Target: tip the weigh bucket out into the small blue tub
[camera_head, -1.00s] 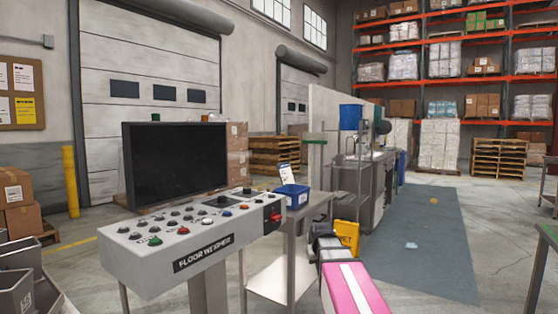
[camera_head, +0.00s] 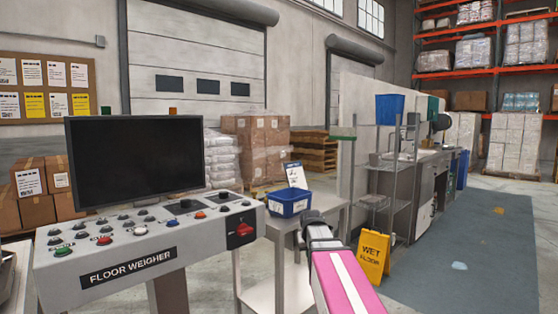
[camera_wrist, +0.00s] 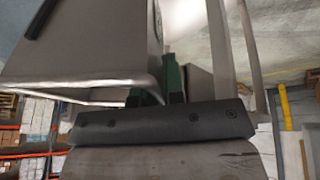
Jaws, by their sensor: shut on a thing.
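The small blue tub (camera_head: 289,206) stands upright on a small steel table, just right of the floor weigher's console, with a white label on its front and a white card rising behind it. My gripper (camera_wrist: 168,84) shows in the wrist view with its green fingers shut at a grey metal bucket (camera_wrist: 85,55), which I take for the weigh bucket. The bucket fills the upper left of that view; its contents and the exact grip are hidden. In the head view my pink arm reaches in at lower right, and I cannot make out the bucket there.
The weigher console (camera_head: 150,245) with its black screen (camera_head: 128,158) stands left of the tub. The steel table (camera_head: 325,198) holds the tub. A yellow wet-floor sign (camera_head: 374,256) and a wire shelf stand right. The blue-grey floor strip (camera_head: 465,255) is mostly clear.

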